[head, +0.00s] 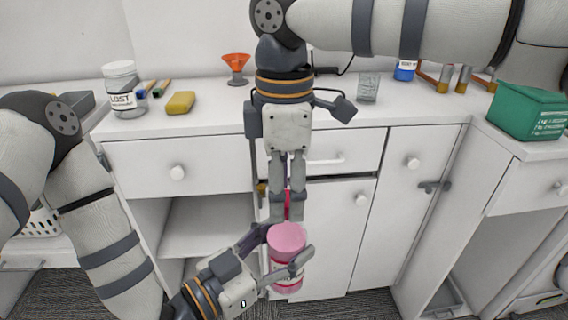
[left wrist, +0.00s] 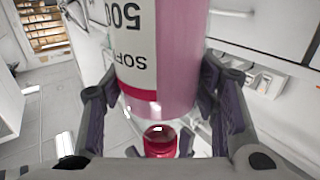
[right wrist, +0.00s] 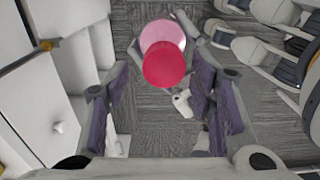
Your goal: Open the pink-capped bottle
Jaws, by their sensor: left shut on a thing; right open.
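The pink bottle (head: 287,272) with a white label is held by my left gripper (head: 284,262), in front of the drawers. In the left wrist view the bottle (left wrist: 168,60) fills the space between the fingers, its label upside down. My right gripper (head: 287,208) points down above it, fingers open. A red, round, cap-like piece (right wrist: 164,68) shows between the right fingertips, with gaps to both fingers. It partly covers the bottle's light pink top (right wrist: 162,34). In the left wrist view a red piece (left wrist: 160,141) shows apart from the bottle's end.
On the counter stand a white jar (head: 122,90), a yellow sponge (head: 181,103), an orange funnel (head: 236,66), a glass (head: 368,87) and a blue-labelled bottle (head: 405,70). A green box (head: 527,108) stands at right. The cabinet front (head: 335,240) is close behind the bottle.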

